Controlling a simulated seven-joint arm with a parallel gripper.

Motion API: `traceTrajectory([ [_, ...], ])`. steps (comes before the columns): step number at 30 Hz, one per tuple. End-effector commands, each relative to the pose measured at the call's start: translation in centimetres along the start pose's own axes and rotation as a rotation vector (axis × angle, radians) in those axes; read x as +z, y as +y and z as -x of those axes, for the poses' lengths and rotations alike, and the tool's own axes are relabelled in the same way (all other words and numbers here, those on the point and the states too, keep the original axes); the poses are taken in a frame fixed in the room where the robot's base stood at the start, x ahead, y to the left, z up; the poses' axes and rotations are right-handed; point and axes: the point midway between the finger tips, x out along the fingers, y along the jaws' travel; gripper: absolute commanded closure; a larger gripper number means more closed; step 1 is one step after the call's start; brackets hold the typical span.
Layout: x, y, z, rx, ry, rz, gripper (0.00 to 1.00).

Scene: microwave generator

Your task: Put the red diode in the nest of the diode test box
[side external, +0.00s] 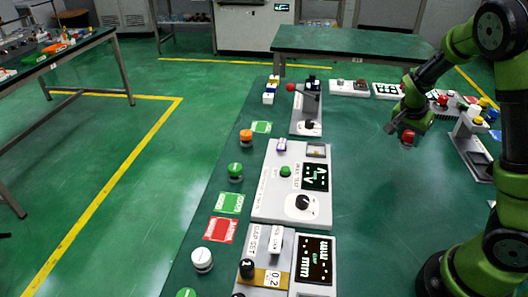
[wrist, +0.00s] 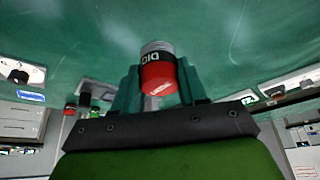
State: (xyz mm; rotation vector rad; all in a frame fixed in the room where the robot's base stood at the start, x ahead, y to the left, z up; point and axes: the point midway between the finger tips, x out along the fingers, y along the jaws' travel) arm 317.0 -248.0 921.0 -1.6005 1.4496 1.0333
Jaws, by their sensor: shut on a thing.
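The red diode (wrist: 158,74), a short cylinder with a grey end and a black band lettered "DIO", is held between the fingers of my gripper (wrist: 158,84) in the wrist view. In the side view my gripper (side external: 407,131) holds the red diode (side external: 408,138) above the right part of the green table, apart from the boxes. The diode test box seems to be the grey box (side external: 262,205) left of it, with a "TEST" label, a screen, a black knob and a green button. A small recessed fitting (side external: 317,150) sits at its far right corner; I cannot tell whether this is the nest.
Orange, green and white capped cylinders (side external: 235,172) and green and red cards (side external: 220,229) line the table's left side. A gap-set box (side external: 257,240) stands nearer. A box with a red-knobbed lever (side external: 291,87) stands farther back. The table between test box and gripper is clear.

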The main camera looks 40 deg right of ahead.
Motion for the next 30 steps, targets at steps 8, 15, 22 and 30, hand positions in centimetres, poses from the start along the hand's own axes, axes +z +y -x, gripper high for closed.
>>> traceTrajectory([
  [8, 1.4, 0.0, -2.9, 0.025, -0.001, -0.043, 0.91],
  [15, 2.5, 0.0, -5.6, 0.024, -0.002, -0.041, 0.91],
  [22, 3.4, -0.1, -7.3, 0.018, -0.001, -0.041, 0.91],
  [30, 3.4, -0.1, -7.4, 0.018, -0.001, -0.04, 0.91],
])
